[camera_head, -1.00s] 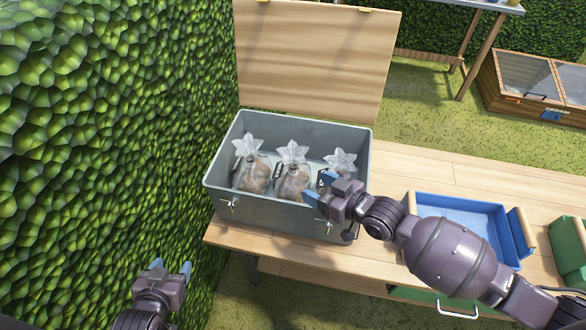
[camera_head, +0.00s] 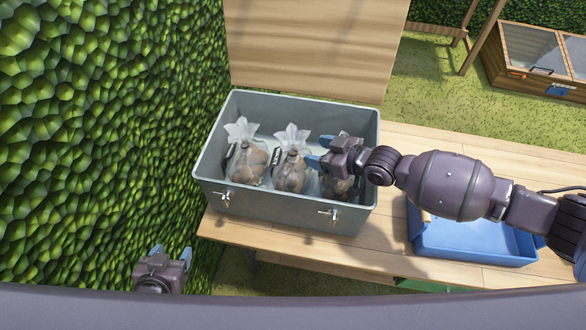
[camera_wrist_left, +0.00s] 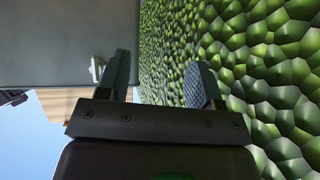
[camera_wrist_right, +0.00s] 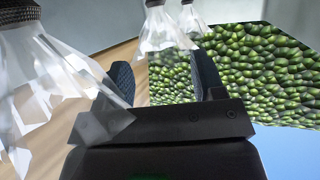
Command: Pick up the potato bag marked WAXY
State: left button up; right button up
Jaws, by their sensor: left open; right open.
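Three clear potato bags with gathered tops stand in an open grey box: the left bag (camera_head: 248,165), the middle bag (camera_head: 291,172) and the right bag (camera_head: 334,186). Dark tags show partly on them, but I cannot read WAXY on any. My right gripper (camera_head: 318,151) is open and empty over the box, partly covering the right bag, its fingertips just right of the middle bag's neck. In the right wrist view a bag top (camera_wrist_right: 50,85) is close at left, with two further ones beyond the fingers. My left gripper (camera_head: 171,254) is open and empty, low left, outside the box.
The grey box (camera_head: 270,208) has latches in front and a raised wooden lid (camera_head: 310,45) behind. It stands on a wooden bench (camera_head: 430,150). A blue tray (camera_head: 470,245) lies to the right, under my right arm. A green hedge (camera_head: 100,120) closes the left side.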

aim_at(295, 146)
jog(key=shift+b+x, duration=0.6)
jog(key=shift+x, duration=3.8)
grip_shut()
